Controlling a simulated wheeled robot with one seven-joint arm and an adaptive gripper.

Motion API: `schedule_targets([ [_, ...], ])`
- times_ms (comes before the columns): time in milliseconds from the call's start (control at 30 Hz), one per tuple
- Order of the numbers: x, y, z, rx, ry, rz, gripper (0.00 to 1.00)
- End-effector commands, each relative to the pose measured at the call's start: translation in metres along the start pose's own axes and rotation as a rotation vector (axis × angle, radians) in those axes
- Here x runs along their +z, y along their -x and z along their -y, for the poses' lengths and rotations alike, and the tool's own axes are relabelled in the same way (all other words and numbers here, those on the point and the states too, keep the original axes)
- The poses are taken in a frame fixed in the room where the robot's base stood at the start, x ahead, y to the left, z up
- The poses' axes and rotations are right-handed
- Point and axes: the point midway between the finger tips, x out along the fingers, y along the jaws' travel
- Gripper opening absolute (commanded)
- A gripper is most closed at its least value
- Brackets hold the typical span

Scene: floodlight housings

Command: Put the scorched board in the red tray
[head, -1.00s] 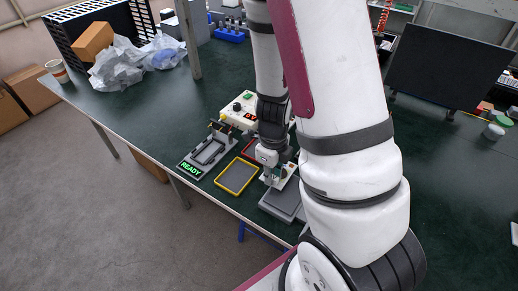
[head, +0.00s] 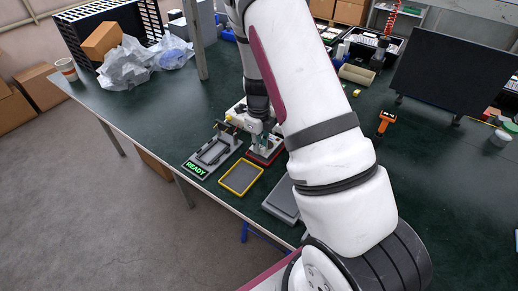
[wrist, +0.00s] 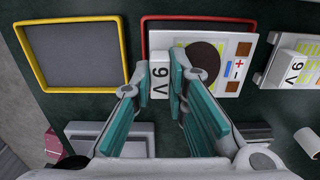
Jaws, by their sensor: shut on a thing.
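My gripper (wrist: 160,78) is shut on the white block marked 9 V (wrist: 159,84) at the left end of the scorched board (wrist: 228,75). The pale board has a large dark brown round scorch and plus and minus marks. It is over the red tray (wrist: 199,24), and its right end overlaps the tray's right rim in the wrist view. I cannot tell whether it touches the tray. In the head view, my gripper (head: 264,138) is above the red tray (head: 263,161), and the arm partly hides that area.
An empty yellow-rimmed tray (wrist: 85,89) lies left of the red tray. Another board with a 9 V block (wrist: 290,68) is at the right in the wrist view. A fixture with a lit READY sign (head: 196,169) and a grey box (head: 281,201) stand nearby.

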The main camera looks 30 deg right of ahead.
Motion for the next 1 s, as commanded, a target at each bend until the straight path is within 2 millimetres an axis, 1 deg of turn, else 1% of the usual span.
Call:
schedule_targets([
  [33,-0.002,-0.008,0.0,0.002,-0.002,-0.002,0.0],
  [100,-0.001,-0.017,0.0,0.002,-0.002,-0.002,0.0],
  [167,-0.001,-0.022,0.0,0.001,-0.001,-0.001,0.0],
  [500,0.0,-0.025,0.0,0.0,0.0,0.0,0.0],
  [533,0.0,-0.026,0.0,0.0,0.0,0.0,0.17],
  [567,0.0,-0.025,0.0,0.0,0.0,0.0,0.23],
  [600,0.0,-0.025,-0.001,0.0,0.0,0.0,0.33],
  [633,0.0,-0.025,0.0,0.0,0.0,0.0,0.35],
  [900,0.0,-0.025,-0.001,0.0,0.0,0.0,0.35],
  [1000,-0.001,-0.021,-0.001,-0.001,0.0,0.001,0.35],
])
